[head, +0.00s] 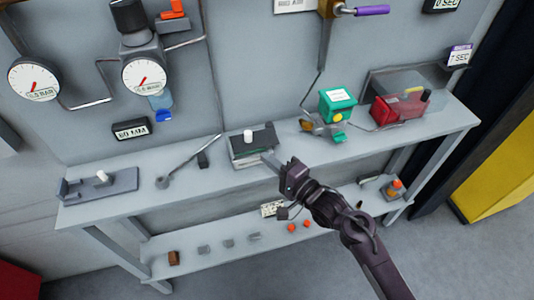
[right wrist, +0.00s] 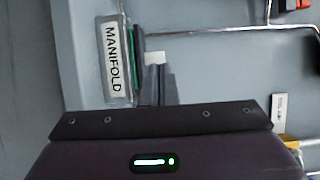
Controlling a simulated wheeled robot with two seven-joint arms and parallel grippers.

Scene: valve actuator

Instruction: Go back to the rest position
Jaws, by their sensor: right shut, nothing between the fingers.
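My right gripper (head: 268,158) reaches in from the lower right in the head view, over the front of the shelf bench (head: 200,178). Its fingers are shut with nothing between them. They point at the dark box with a white knob (head: 248,135); I cannot tell whether they touch it. In the right wrist view the closed fingers (right wrist: 157,84) stand beside a plate labelled MANIFOLD (right wrist: 113,60). My left gripper is not in view.
A grey block with a white knob (head: 101,178) and a lever (head: 180,158) lie left on the bench. A green box (head: 337,103) and red box (head: 398,107) stand right. Gauges (head: 146,76) hang on the panel. The lower shelf (head: 215,256) holds small parts. Floor in front is clear.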

